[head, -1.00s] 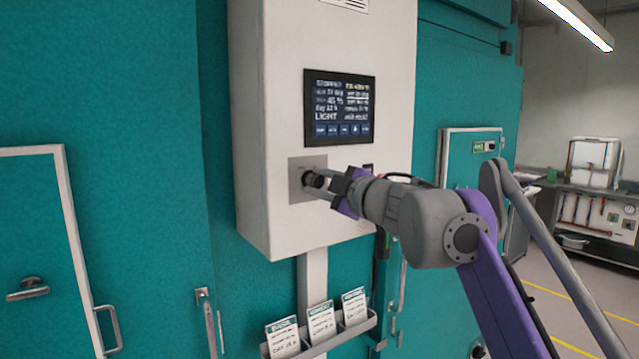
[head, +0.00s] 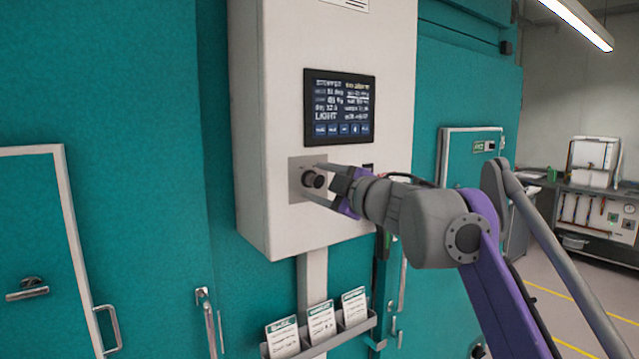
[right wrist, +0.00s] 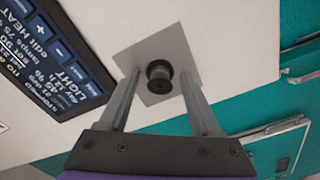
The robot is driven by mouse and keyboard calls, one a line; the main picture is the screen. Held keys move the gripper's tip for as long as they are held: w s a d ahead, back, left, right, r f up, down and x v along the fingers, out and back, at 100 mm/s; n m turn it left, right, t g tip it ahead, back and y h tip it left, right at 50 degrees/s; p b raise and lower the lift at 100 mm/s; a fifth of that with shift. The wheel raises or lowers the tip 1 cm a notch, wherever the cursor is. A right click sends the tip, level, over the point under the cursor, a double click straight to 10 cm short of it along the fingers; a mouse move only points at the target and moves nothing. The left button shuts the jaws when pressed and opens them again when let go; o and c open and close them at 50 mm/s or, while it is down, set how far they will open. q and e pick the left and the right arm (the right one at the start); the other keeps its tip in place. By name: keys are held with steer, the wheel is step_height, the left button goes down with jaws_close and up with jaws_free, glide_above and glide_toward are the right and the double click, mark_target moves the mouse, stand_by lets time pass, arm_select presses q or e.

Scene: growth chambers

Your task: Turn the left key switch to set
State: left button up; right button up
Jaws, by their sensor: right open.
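The left key switch (head: 313,180) is a dark round knob on a grey square plate (head: 295,165), low on the white control box. It also shows in the right wrist view (right wrist: 159,78), between the fingers. My right gripper (head: 311,182) is open, with one finger above the knob and one below it in the head view. In the right wrist view my right gripper (right wrist: 163,92) shows clear gaps on both sides of the knob, so the fingers appear not to touch it. Any position marks on the plate are too small to read. My left gripper is not in view.
A lit display (head: 339,107) sits above the switch on the white box (head: 270,90). A card holder (head: 340,338) with cards hangs below. Teal chamber doors with handles (head: 108,328) stand around it. A bench (head: 600,195) is at the far right; floor shows before it.

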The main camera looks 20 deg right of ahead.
steer(key=shift+s+d+f, duration=0.1)
steer(key=shift+s+d, duration=0.1)
steer(key=shift+s, duration=0.2)
arm_select(q)
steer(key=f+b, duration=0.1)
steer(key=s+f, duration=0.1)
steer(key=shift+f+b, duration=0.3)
steer(key=shift+b, duration=0.05)
arm_select(e)
steer(key=v, duration=0.9)
steer(key=shift+s, duration=0.35)
steer(key=s+d+f+m+g+h, duration=0.25)
steer(key=f+m+h, duration=0.35)
steer(key=f, duration=0.7)
steer(key=s+d+f+m+g+h, duration=0.1)
steer(key=s+d+f+m+h, duration=0.25)
steer(key=f+m, duration=0.7)
steer(key=s+a+f+g+y, duration=0.1)
steer(key=s+a+f+g, duration=0.1)
steer(key=s+f, duration=0.4)
steer(key=s+a+f+g+y, duration=0.1)
steer(key=s+a+f+g, duration=0.2)
steer(key=s+f, duration=0.4)
steer(key=s+a+f+g+y, duration=0.1)
steer(key=s+a+f+g, duration=0.2)
steer(key=f, duration=1.6)
steer(key=s+a, duration=0.1)
steer(key=s, duration=0.2)
steer(key=shift+s+f+n, duration=0.2)
steer(key=shift+f+n, duration=0.15)
